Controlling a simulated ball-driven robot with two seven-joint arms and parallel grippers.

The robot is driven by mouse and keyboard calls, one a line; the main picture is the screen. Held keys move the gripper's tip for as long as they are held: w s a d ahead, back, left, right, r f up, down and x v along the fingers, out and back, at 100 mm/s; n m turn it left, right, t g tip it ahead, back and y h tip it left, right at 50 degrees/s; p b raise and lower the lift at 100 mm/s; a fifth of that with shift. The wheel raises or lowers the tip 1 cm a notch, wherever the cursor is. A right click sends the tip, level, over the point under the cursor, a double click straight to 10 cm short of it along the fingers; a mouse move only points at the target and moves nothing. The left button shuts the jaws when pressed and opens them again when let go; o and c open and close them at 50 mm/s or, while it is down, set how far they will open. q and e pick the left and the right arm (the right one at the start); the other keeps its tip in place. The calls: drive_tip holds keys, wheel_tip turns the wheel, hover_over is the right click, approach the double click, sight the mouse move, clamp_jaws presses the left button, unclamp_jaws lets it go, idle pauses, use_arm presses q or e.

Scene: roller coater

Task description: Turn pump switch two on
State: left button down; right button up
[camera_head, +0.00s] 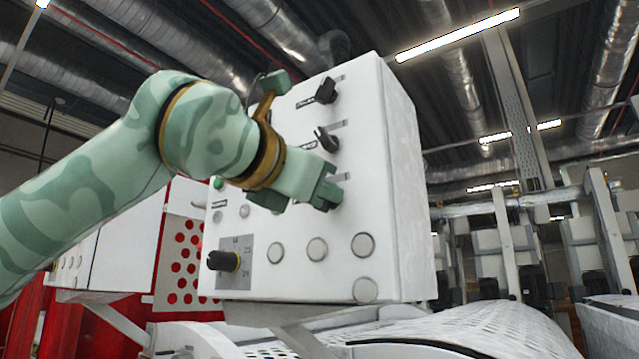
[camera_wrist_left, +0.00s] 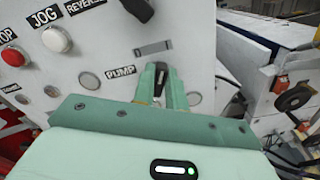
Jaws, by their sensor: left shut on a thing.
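A white control panel (camera_head: 395,180) carries a column of black rotary switches near its right edge. My left gripper (camera_head: 328,194) is at the panel face, below the upper switch (camera_head: 326,91) and the middle switch (camera_head: 327,139). In the left wrist view its green fingers (camera_wrist_left: 161,78) are shut on a black pump switch (camera_wrist_left: 160,82), one finger on either side. A label reading PUMP (camera_wrist_left: 121,72) is left of this switch. No number is readable on it, and the fingers partly hide the switch. My right gripper is in neither view.
A black knob on a grey plate (camera_head: 245,250) and several round buttons (camera_head: 317,249) sit lower on the panel. The wrist view shows a white JOG button (camera_wrist_left: 57,39) and a red button (camera_wrist_left: 14,56). White perforated machinery (camera_head: 470,330) lies below.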

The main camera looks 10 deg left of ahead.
use_arm(q)
drive_tip(key=shift+m, duration=0.3)
drive_tip(key=c, duration=1.4)
unclamp_jaws()
drive_tip(key=shift+c, duration=0.2)
drive_tip(key=b+v, duration=0.1)
drive_tip(key=v, duration=1.5)
drive_tip(key=shift+s, duration=0.2)
drive_tip(key=shift+f, duration=0.1)
